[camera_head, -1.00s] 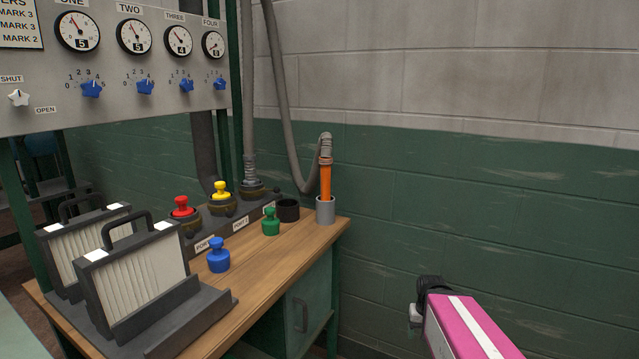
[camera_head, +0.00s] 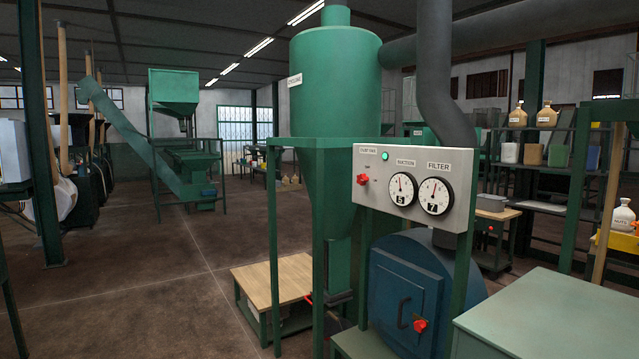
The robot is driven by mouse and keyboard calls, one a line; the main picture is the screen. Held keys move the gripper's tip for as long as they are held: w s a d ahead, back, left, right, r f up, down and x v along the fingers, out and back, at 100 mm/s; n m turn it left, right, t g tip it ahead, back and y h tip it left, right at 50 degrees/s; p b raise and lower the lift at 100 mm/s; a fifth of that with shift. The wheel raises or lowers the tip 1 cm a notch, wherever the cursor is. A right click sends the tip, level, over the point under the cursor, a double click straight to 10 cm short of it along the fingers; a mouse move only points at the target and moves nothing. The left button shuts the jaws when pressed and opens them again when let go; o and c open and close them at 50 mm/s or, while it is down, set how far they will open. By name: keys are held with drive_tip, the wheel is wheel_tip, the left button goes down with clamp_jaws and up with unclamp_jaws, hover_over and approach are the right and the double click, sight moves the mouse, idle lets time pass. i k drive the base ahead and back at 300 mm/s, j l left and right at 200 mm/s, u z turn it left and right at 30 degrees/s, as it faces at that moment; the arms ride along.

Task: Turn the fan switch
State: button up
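A grey panel (camera_head: 373,206) with a small label that seems to read DUST FAN is right of centre, in front of the green cyclone (camera_head: 335,85). A red rotary switch (camera_head: 362,180) sits at the panel's left side, with small markings around it that are too small to read. A green lamp (camera_head: 385,156) above it looks lit. To its right are a suction dial (camera_head: 402,189) with a 5 and a filter dial (camera_head: 435,196) with a 7. My gripper is not in view.
Below the panel is a blue drum housing with a door (camera_head: 400,292) and a red knob (camera_head: 421,326). A green-grey cabinet top (camera_head: 560,315) fills the lower right. A wooden-topped table (camera_head: 275,278) stands left of the cyclone legs. Open floor (camera_head: 190,300) lies to the left.

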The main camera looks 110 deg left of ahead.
sight(362, 178)
drive_tip(key=u, duration=3.65)
